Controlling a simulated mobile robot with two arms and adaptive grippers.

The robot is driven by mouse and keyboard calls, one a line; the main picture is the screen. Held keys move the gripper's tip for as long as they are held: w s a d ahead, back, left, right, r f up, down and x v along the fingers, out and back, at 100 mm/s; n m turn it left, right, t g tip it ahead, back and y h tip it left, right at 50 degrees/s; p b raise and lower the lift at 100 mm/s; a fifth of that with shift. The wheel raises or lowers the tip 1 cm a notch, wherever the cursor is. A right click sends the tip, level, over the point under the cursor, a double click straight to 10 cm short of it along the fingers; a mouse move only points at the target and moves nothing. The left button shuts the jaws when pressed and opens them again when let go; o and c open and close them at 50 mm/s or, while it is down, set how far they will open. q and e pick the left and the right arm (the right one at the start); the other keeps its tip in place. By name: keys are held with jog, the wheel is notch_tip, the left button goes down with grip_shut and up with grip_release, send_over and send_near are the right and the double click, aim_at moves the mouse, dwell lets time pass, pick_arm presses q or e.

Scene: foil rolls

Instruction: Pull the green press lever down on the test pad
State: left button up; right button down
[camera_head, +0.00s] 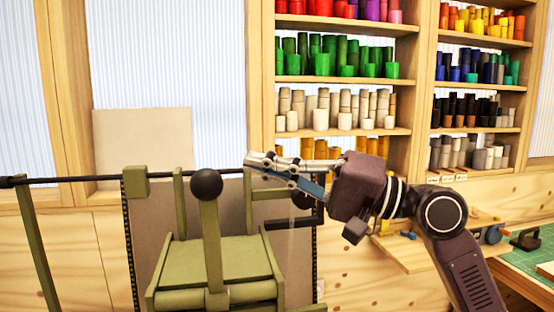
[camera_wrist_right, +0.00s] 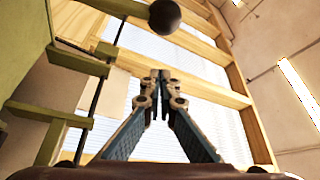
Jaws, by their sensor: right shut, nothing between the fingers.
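The olive-green press (camera_head: 215,262) stands at the lower middle of the head view. Its green lever (camera_head: 211,240) stands upright with a black ball knob (camera_head: 207,184) on top. My right gripper (camera_head: 250,161) comes in from the right, shut and empty, its tips to the right of the knob and a little higher in the picture. In the right wrist view the shut fingertips (camera_wrist_right: 160,76) appear just below a black ball (camera_wrist_right: 164,16), with a visible gap between them. I cannot make out the test pad separately. My left gripper is not in view.
A dark horizontal bar (camera_head: 75,180) runs behind the knob. Shelves (camera_head: 345,132) of colored rolls stand at the back. A wooden board (camera_head: 420,258) and a green mat (camera_head: 535,250) lie at the right.

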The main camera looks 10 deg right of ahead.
jog(key=a+p, duration=0.1)
jog(key=s+a+p, duration=0.1)
jog(key=a, duration=0.1)
jog(key=a+p, duration=0.1)
jog(key=a, duration=0.1)
jog(key=shift+s+a+f, duration=0.15)
jog(key=shift+f, duration=0.15)
